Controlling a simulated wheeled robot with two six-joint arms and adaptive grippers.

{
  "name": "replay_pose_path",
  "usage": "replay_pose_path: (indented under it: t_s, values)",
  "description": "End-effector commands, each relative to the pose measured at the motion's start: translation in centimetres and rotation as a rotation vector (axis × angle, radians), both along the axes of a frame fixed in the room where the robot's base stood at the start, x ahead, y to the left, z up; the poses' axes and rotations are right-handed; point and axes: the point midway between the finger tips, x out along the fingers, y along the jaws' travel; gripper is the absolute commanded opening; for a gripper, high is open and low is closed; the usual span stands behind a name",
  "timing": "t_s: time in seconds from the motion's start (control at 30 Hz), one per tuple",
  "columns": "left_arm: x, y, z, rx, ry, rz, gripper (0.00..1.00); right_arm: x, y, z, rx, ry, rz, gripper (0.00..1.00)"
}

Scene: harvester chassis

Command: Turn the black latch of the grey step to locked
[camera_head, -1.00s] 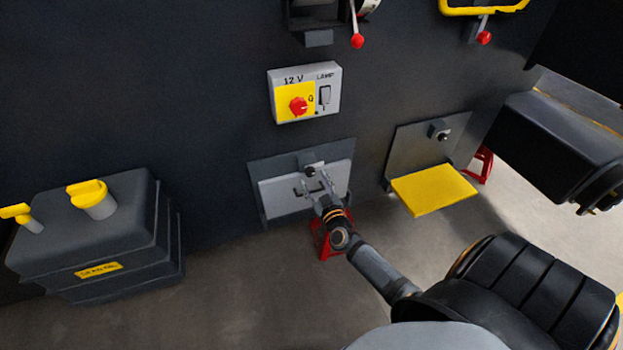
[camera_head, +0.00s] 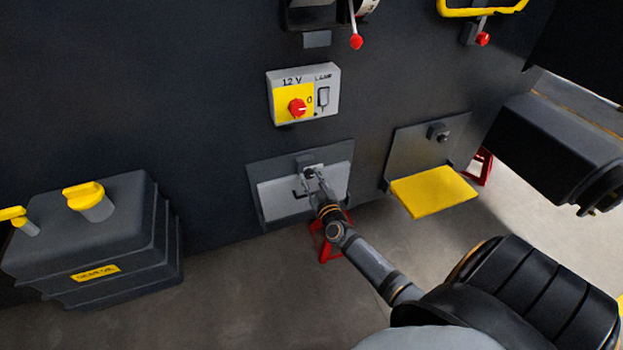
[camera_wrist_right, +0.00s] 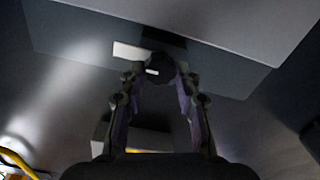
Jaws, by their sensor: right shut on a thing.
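The grey step (camera_head: 274,203) is folded up flat against its dark backing plate, low on the chassis wall. Its black latch (camera_head: 309,172) sits at the plate's upper middle and is mostly covered by my gripper. My right gripper (camera_head: 312,174) reaches it from the lower right and is shut on it. In the right wrist view the latch (camera_wrist_right: 160,67) is a dark round knob with a short white mark, between my two fingertips. Which way the latch is turned is hard to tell. My left gripper is not in view.
A grey switch box (camera_head: 333,79) with a red knob is above the step. A lowered yellow step (camera_head: 434,191) is at right, with its own latch (camera_head: 437,132). A dark tank (camera_head: 120,215) with yellow caps stands at left. A red stand (camera_head: 327,249) is below.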

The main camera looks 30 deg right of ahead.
Motion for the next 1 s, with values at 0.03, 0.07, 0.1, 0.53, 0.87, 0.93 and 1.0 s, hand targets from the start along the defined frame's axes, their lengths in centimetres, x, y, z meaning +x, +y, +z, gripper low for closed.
replay_pose_path:
  t_s: [0.03,0.07,0.1,0.53,0.87,0.93,1.0]
  values:
    - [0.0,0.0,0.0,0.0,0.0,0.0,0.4,0.0,0.0,0.0,0.003,-0.001,0.0,0.01]
    - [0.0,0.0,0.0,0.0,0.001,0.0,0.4,0.0,0.0,0.0,0.006,-0.001,0.0,0.01]
    - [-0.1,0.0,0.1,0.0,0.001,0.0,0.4,0.0,0.0,0.0,0.012,-0.003,0.0,0.01]
    - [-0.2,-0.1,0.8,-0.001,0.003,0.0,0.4,-0.1,0.0,0.1,0.261,-0.062,0.0,0.01]
    - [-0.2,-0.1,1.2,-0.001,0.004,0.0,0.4,-0.1,-0.1,-0.1,0.566,-0.133,-0.001,0.01]
    - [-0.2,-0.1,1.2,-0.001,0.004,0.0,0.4,-0.1,-0.2,-0.1,0.631,-0.149,-0.001,0.01]
    - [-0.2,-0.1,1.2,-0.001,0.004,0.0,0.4,-0.1,-0.2,-0.1,0.695,-0.164,-0.001,0.01]
